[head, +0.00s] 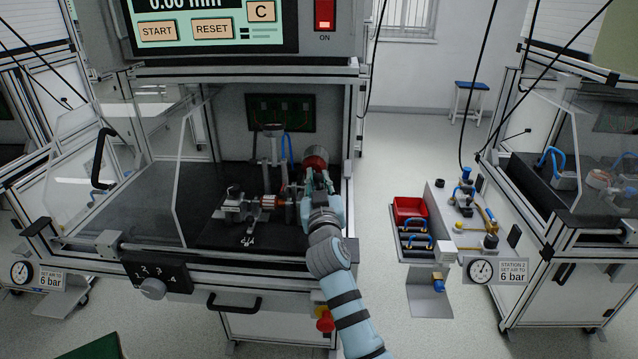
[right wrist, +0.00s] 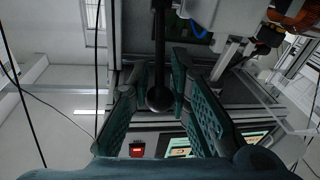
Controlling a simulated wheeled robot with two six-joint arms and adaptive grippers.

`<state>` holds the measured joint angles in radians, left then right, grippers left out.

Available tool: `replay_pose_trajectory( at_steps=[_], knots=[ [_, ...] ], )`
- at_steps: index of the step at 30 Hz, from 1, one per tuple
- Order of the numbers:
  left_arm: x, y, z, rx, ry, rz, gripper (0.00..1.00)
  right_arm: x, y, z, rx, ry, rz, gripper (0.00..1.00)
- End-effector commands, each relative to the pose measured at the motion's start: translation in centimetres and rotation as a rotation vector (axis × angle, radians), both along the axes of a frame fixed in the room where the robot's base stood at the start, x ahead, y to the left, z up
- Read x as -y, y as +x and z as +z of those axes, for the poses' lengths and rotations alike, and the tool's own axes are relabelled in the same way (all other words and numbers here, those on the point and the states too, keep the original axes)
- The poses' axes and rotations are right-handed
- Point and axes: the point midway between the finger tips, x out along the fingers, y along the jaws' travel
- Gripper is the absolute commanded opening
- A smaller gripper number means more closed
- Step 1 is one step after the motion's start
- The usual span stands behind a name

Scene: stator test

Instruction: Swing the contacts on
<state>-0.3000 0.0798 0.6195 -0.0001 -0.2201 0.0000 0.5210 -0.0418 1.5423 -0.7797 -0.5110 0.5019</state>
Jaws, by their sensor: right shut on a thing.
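My right gripper (head: 318,186) is inside the test cabinet, at the right side of the fixture. In the right wrist view its two teal fingers (right wrist: 160,92) are closed in on a dark lever with a round black knob (right wrist: 160,98), which lies between them. A red round part (head: 316,160) shows just above the gripper. My gripper and wrist hide the right part of the fixture, so where the contacts stand cannot be told. My left gripper is not in view.
The clear guard (head: 150,170) with a black handle (head: 102,158) stands at the cabinet's left front. A selector knob (head: 153,288) is on the front rail. The screen and red switch (head: 324,15) are above. A side shelf with a red bin (head: 409,210) stands right.

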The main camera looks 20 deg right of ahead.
Motion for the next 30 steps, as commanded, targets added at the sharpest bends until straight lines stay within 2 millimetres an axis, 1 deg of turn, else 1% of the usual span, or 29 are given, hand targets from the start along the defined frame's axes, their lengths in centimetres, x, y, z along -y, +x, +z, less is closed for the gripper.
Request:
replay_pose_trajectory(
  at_steps=[2,3,5,13,15,17,24,27,30],
  knots=[
    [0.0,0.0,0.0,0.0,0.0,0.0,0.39,0.0,0.0,0.4,0.007,-0.003,0.001,0.0],
    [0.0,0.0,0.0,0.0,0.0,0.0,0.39,0.0,0.0,0.4,0.007,-0.003,0.001,0.21],
    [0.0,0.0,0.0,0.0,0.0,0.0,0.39,0.0,0.0,0.3,0.007,-0.002,0.001,0.3],
    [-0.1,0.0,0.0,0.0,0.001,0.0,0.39,0.0,0.0,0.2,0.003,-0.001,0.0,0.31],
    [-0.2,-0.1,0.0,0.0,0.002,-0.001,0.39,-0.2,-0.3,0.1,0.003,0.0,0.001,0.31],
    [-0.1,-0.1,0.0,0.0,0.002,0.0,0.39,-0.5,-1.0,0.0,0.003,0.002,0.003,0.31],
    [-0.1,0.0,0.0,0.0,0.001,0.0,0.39,-2.1,-5.8,-0.5,0.004,0.001,0.003,0.31],
    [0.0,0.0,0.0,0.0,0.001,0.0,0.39,-2.5,-6.8,-0.6,0.004,0.0,0.002,0.31],
    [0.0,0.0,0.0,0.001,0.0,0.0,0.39,-2.5,-7.1,-0.5,0.004,-0.003,0.001,0.31]
  ],
)
